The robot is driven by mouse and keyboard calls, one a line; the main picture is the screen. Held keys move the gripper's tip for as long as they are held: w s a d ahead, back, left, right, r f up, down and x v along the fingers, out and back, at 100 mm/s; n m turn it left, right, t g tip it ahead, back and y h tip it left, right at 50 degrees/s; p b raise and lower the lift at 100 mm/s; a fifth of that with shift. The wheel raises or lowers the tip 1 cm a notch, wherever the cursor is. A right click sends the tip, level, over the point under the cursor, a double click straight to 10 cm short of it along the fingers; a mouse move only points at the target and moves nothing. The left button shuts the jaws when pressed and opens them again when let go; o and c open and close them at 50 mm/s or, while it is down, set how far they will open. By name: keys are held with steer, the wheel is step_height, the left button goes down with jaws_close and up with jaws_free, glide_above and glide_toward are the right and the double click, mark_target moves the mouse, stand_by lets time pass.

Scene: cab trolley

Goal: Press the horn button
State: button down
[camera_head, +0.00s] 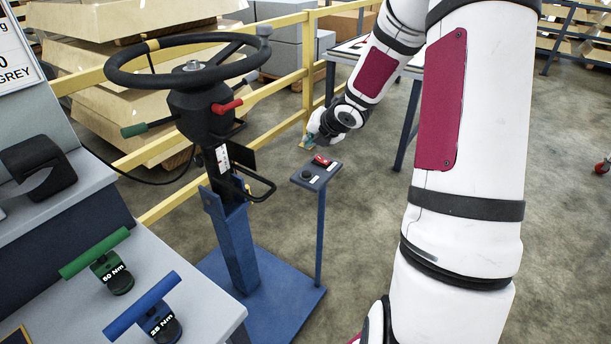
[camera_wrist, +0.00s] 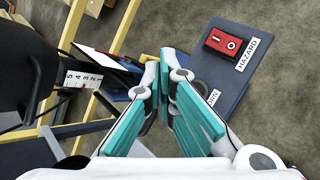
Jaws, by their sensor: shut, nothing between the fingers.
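The small blue-grey switch panel (camera_head: 316,182) stands on a thin blue post, right of the steering column. On its near end is a round dark button (camera_head: 306,175), and a red rocker switch (camera_head: 322,160) sits on its far end. In the wrist view the panel (camera_wrist: 228,80) lies beyond my fingers at the upper right, with the red switch (camera_wrist: 222,44) labelled HAZARD. The other label is partly covered and the horn button is mostly hidden behind my right finger. My gripper (camera_wrist: 163,72) is shut and empty; in the head view it (camera_head: 308,144) is beyond the panel, apparently above it.
A yellow railing (camera_head: 290,84) runs behind. A grey bench with a green-handled tool (camera_head: 94,252) and a blue-handled tool (camera_head: 142,304) is at lower left. Floor right of the panel is open.

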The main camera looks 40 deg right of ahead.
mark_target(309, 172)
steer(key=shift+f+b, duration=3.35)
steer(key=shift+f, duration=0.35)
steer(key=shift+f, duration=0.15)
steer(key=shift+f+b, duration=0.3)
steer(key=shift+b, duration=0.1)
steer(key=shift+f+b, duration=0.5)
steer(key=shift+b, duration=0.05)
steer(key=shift+r, duration=0.15)
steer(key=shift+r+p, duration=0.8)
steer(key=shift+p, duration=0.1)
steer(key=shift+r+p, duration=2.4)
steer(key=shift+r, duration=0.1)
